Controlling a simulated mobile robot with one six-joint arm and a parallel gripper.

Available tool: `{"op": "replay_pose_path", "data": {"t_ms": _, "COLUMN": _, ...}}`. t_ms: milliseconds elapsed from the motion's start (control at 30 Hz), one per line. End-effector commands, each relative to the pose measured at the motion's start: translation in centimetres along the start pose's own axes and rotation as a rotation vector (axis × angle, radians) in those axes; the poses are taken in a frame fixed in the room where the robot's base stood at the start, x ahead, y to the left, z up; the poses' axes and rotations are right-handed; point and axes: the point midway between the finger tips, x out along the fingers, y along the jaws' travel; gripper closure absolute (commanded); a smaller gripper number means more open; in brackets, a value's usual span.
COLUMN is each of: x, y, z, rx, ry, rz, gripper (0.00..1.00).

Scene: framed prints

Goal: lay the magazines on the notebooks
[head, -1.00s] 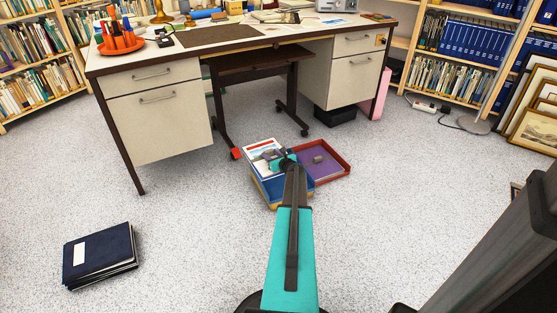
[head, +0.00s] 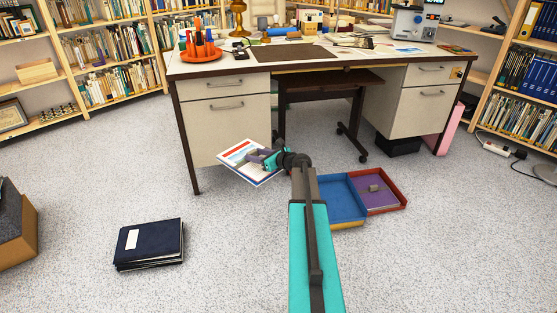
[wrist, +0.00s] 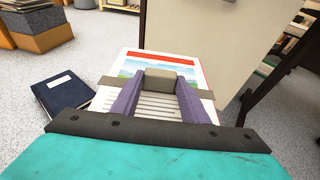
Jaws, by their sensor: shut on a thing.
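The magazines (head: 244,155), with a white, red and blue cover on top, are held in the air left of the blue tray. They also show in the wrist view (wrist: 165,62), between and beyond the fingers. My gripper (head: 268,158) is shut on them; its purple fingers show in the wrist view (wrist: 158,92). I cannot tell how many magazines are in the grip. The notebooks (head: 149,243), dark blue with a white label on the top one, lie stacked on the floor at the left. They also show in the wrist view (wrist: 63,92), left of the magazines.
A blue tray (head: 346,201) and a red tray with a purple floor (head: 381,191) stand on the floor to the right. The desk (head: 223,129) stands behind the magazines. A brown and grey box (head: 14,232) is at the far left. Floor between magazines and notebooks is clear.

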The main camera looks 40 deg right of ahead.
Motion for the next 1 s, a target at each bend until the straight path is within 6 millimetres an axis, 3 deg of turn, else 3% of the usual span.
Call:
{"op": "replay_pose_path", "data": {"t_ms": 33, "x": 0.1, "y": 2.1, "z": 1.3, "rx": -0.011, "ry": -0.004, "rz": 0.032, "gripper": 1.0}}
{"op": "replay_pose_path", "data": {"t_ms": 200, "x": 0.6, "y": 8.2, "z": 4.3, "rx": -0.043, "ry": -0.004, "rz": 0.136, "gripper": 1.0}}
{"op": "replay_pose_path", "data": {"t_ms": 567, "x": -0.2, "y": 21.7, "z": 9.4, "rx": -0.113, "ry": -0.004, "rz": 0.363, "gripper": 1.0}}
{"op": "replay_pose_path", "data": {"t_ms": 1000, "x": -4.6, "y": 38.3, "z": 13.2, "rx": -0.201, "ry": -0.004, "rz": 0.645, "gripper": 1.0}}
